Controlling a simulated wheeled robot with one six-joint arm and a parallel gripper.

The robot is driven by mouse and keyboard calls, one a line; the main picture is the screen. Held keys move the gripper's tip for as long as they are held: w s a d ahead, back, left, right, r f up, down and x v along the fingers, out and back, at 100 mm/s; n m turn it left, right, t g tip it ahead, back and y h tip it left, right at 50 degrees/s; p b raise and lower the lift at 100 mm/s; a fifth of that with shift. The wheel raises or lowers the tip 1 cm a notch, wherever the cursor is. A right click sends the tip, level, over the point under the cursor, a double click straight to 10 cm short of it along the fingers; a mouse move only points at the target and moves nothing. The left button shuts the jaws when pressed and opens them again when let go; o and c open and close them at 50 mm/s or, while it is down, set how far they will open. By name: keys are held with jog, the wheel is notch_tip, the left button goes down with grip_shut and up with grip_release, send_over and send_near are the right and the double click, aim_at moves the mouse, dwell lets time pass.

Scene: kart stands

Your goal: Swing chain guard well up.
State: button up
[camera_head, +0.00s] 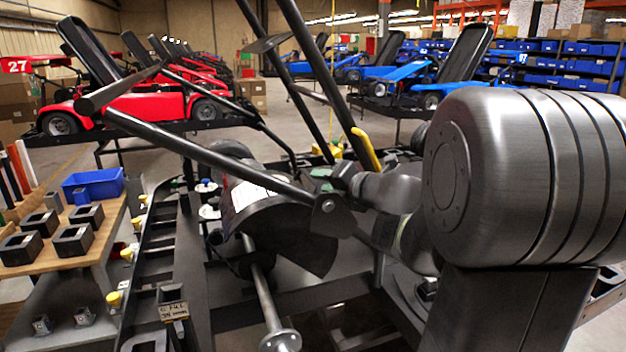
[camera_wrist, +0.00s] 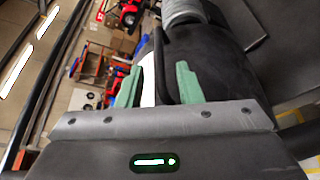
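The chain guard (camera_head: 293,238) is a dark curved cover with a white label, low in the middle of the head view. A dark tube crosses in front of its upper part. My gripper (camera_head: 323,179) is just behind the guard's upper right, with small green parts of its fingers showing. In the wrist view, my gripper (camera_wrist: 162,84) has its two green fingers apart. A thin black bar (camera_wrist: 161,62) lies between them, with a gap on each side. The dark surface of the guard shows behind the fingers. Whether the bar belongs to the guard is hard to tell.
A kart frame (camera_head: 185,240) with dark tubes surrounds the guard. A steel shaft with a flange (camera_head: 281,341) stands below it. A wooden bench (camera_head: 85,270) with a blue bin (camera_head: 93,186) and dark blocks is at left. Red and blue karts stand behind.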

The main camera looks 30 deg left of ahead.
aim_at(310, 179)
jog(key=x, duration=0.5)
jog(key=shift+w+a, duration=0.1)
jog(key=shift+a, duration=0.25)
grip_shut()
